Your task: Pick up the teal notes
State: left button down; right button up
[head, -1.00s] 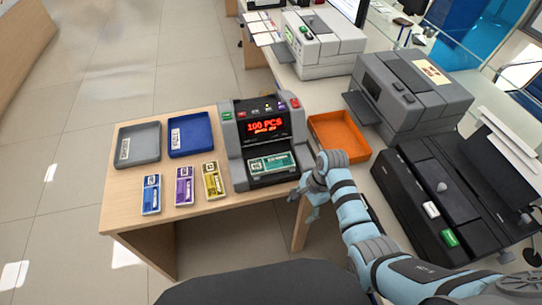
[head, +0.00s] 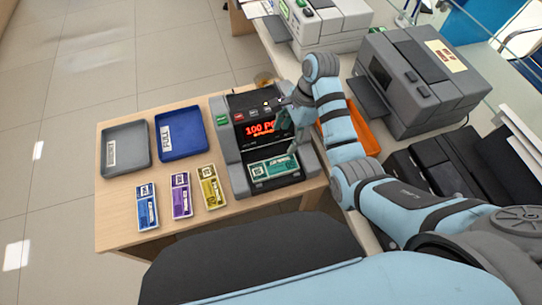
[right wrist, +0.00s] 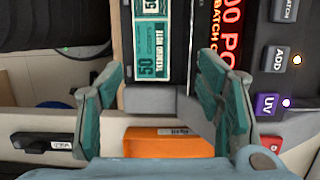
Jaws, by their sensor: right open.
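The teal notes (head: 273,168) lie as a banded bundle in the front pocket of the grey counting machine (head: 234,150), whose red display reads 100 PCS. My right gripper (head: 289,132) is over the front of the machine, at the right end of the notes. In the right wrist view its two teal fingers are spread apart with nothing between their tips (right wrist: 163,75). There the teal notes (right wrist: 151,42) lie just beyond the fingertips, roughly in line with the gap. Part of the display is hidden by my right arm in the head view. My left gripper is not in view.
Blue (head: 147,208), purple (head: 181,196) and yellow (head: 211,188) note bundles lie left of the machine. Behind them are a grey tray (head: 125,134) and a blue tray (head: 183,146). An orange tray (head: 366,131) is partly behind my right arm. A grey printer-like machine (head: 415,90) stands at right.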

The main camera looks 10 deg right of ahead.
jog(key=b, duration=0.2)
send_over(274, 167)
jog(key=d, duration=0.2)
notch_tip(274, 167, down, 7)
jog(key=shift+a+r, duration=0.1)
jog(key=x, duration=0.3)
jog(key=b+x, duration=0.1)
jog(key=x, duration=0.1)
jog(key=shift+w+f, duration=0.3)
jog(key=shift+f, duration=0.05)
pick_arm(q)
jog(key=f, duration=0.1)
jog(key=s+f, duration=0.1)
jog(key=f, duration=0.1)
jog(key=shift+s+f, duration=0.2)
pick_arm(e)
jog(key=shift+s+r, duration=0.15)
jog(key=shift+c, duration=1.2)
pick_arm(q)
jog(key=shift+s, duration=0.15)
pick_arm(e)
jog(key=c, duration=0.7)
